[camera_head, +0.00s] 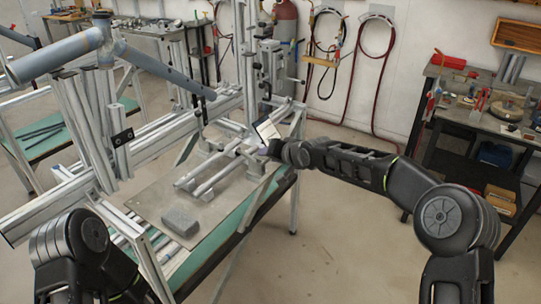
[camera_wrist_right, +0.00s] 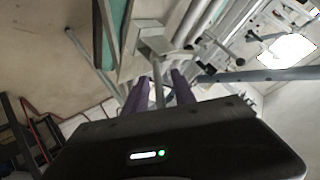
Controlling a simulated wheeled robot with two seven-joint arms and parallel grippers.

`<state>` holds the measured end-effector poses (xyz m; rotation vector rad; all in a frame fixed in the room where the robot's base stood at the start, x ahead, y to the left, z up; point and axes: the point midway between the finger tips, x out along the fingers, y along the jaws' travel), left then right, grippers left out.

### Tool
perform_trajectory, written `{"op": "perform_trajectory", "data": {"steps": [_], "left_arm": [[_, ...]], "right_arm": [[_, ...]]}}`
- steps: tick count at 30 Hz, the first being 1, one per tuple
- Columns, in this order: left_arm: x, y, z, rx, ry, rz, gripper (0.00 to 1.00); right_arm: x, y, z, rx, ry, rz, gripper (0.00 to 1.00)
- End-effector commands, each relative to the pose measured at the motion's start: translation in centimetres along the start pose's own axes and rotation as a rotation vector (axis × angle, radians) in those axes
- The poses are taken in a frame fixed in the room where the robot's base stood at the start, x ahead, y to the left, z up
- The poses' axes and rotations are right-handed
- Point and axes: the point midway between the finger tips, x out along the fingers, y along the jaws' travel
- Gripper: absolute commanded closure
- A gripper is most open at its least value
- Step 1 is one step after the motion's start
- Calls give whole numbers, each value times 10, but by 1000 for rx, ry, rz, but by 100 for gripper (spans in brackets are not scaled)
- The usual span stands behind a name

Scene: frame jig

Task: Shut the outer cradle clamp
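The frame jig's cradle (camera_head: 215,172) stands on a grey plate on the bench in the head view, with metal tubes lying along it. A grey clamp block with a thin handle (camera_wrist_right: 159,94) shows in the right wrist view. My right gripper (camera_wrist_right: 160,82) has its two purple fingers apart, one on each side of that handle, with visible gaps. In the head view my right arm reaches to the cradle's right end, where the fingers are too small to make out. My left arm is at the lower left, its gripper out of view.
A grey block (camera_head: 180,221) lies on the plate's front part. Tall aluminium framing (camera_head: 95,130) and a blue-grey tube (camera_head: 165,70) stand left of the cradle. A cluttered workbench (camera_head: 480,100) is at the right. The floor between is clear.

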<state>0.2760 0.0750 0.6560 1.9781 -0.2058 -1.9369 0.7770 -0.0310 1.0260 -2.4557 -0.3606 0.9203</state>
Motion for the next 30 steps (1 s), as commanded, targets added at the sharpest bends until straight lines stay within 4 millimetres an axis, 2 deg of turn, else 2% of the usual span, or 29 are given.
{"op": "perform_trajectory", "data": {"steps": [5,16,26,30], "left_arm": [[6,-2,-1,1,1,2,68],[19,-6,-2,4,6,6,68],[19,-5,-3,5,6,7,68],[19,-5,-3,5,7,7,68]], "right_arm": [[-15,1,0,-2,3,0,68],[-69,2,-1,0,4,1,68],[-76,0,0,0,1,-1,68],[-76,1,1,0,-1,0,77]]}}
